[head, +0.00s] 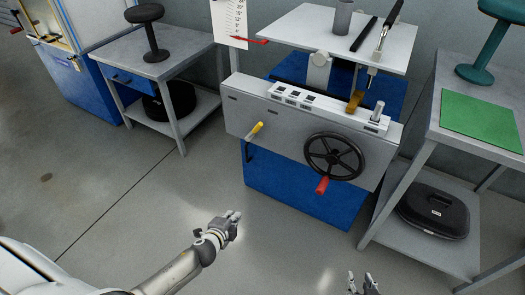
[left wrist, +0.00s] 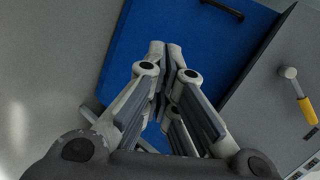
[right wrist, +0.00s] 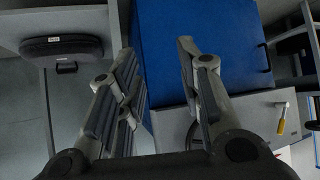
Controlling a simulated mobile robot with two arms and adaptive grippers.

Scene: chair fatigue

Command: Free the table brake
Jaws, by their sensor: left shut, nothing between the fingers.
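The machine (head: 285,125) has a grey front panel on a blue base. A short lever with a yellow grip (head: 254,131) sticks out from the panel's left part; I cannot tell for certain that it is the table brake. It also shows in the left wrist view (left wrist: 303,103) and in the right wrist view (right wrist: 281,126). My left gripper (head: 233,219) is shut and empty, in front of and below the lever, apart from it. My right gripper (head: 364,284) is open and empty at the bottom edge of the head view, farther from the panel.
A black handwheel (head: 334,157) with a red grip (head: 322,185) juts from the panel. A white table top (head: 300,25) carries a grey cup and tools. Side benches stand left (head: 165,60) and right (head: 445,130). The floor before the machine is clear.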

